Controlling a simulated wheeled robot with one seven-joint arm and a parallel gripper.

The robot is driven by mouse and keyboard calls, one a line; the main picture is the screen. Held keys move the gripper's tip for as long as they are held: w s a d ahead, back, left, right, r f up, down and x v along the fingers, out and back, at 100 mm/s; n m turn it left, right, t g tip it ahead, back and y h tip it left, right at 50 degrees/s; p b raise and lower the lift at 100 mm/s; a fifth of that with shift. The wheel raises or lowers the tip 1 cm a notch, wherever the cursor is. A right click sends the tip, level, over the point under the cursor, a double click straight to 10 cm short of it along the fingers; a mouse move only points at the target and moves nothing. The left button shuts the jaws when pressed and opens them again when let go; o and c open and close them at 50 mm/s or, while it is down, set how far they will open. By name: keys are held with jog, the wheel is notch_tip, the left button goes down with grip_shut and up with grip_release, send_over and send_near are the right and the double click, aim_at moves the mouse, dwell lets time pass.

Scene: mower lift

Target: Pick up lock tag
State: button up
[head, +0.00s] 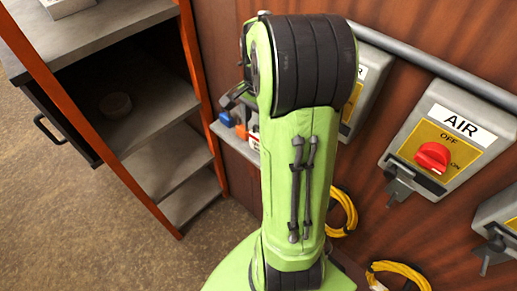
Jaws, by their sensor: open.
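A small grey shelf (234,140) on the wood-panelled wall holds a few small items, partly hidden behind my green arm. On it are a blue item (227,119), a small red-orange item (242,132) and a white piece (254,140) at the arm's edge. The red and white pieces may be the lock tag, but they are too small and covered to tell. My gripper (238,97) shows only as dark parts just above the shelf items, left of the arm. It is open, with nothing visibly held, and most of it is hidden.
An AIR switch box (445,140) with a red knob is on the wall at right, with other boxes beside it. Yellow coiled cables (398,275) hang below. A cabinet (130,110) with an orange frame stands at left, holding a round bowl (116,105). Floor shows at lower left.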

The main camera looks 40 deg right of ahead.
notch_tip(320, 180, down, 7)
jog(key=b, duration=0.5)
jog(key=shift+f, duration=0.2)
jog(key=shift+w+r, duration=0.1)
jog(key=shift+r, duration=0.1)
jog(key=c, duration=0.7)
jog(key=shift+r, duration=0.1)
notch_tip(320, 180, up, 28)
jog(key=p, duration=0.7)
